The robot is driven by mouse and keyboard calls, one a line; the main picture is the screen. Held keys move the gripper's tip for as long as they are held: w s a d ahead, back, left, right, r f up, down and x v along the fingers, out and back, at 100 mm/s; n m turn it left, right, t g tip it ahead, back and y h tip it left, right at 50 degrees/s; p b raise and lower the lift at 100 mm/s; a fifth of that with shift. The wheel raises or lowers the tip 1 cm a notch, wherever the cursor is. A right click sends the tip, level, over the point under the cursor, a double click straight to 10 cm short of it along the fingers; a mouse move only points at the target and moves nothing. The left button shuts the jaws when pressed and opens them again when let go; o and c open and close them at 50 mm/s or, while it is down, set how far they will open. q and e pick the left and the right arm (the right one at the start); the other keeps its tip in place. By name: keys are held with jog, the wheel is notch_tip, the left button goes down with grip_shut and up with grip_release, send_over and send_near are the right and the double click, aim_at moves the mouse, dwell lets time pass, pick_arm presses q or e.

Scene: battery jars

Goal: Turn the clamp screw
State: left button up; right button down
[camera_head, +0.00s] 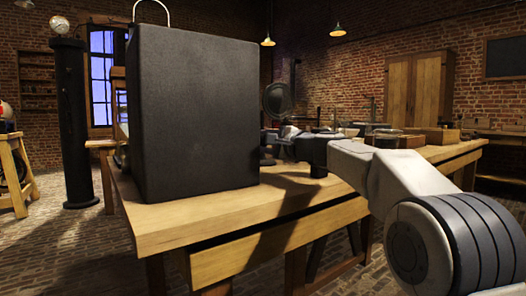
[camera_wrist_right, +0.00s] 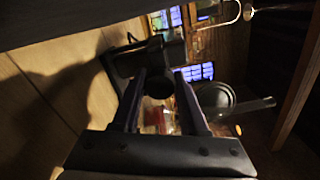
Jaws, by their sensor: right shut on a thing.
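My right gripper (camera_head: 284,137) reaches in over the table from the right, close to the right side of a large dark box. In the wrist view its two fingers (camera_wrist_right: 161,75) are closed about a small dark round piece, which looks like the clamp screw (camera_wrist_right: 158,88); its shape is hard to make out in the shadow. A dark round disc on a stand (camera_head: 277,99) rises just behind the gripper; a similar disc shows in the wrist view (camera_wrist_right: 216,98). The box hides part of the tabletop. My left gripper is not in view.
The tall dark box (camera_head: 195,110) fills the left part of the wooden table (camera_head: 200,218). Small glass and metal things (camera_head: 375,128) stand farther back. The table's front right top is bare. A black column (camera_head: 73,125) stands on the floor at left.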

jog(key=n+b, duration=0.1)
jog(key=n, duration=0.1)
jog(key=n+b, duration=0.2)
jog(key=n, duration=0.1)
jog(key=shift+a+f+n, duration=0.1)
jog(key=shift+f+n, duration=0.1)
jog(key=shift+n, duration=0.1)
jog(key=n+b, duration=0.2)
jog(key=n, duration=0.3)
jog(key=shift+r+n+b, duration=0.1)
jog(key=shift+n+b, duration=0.2)
jog(key=shift+c, duration=2.2)
grip_release()
jog(key=shift+r, duration=0.1)
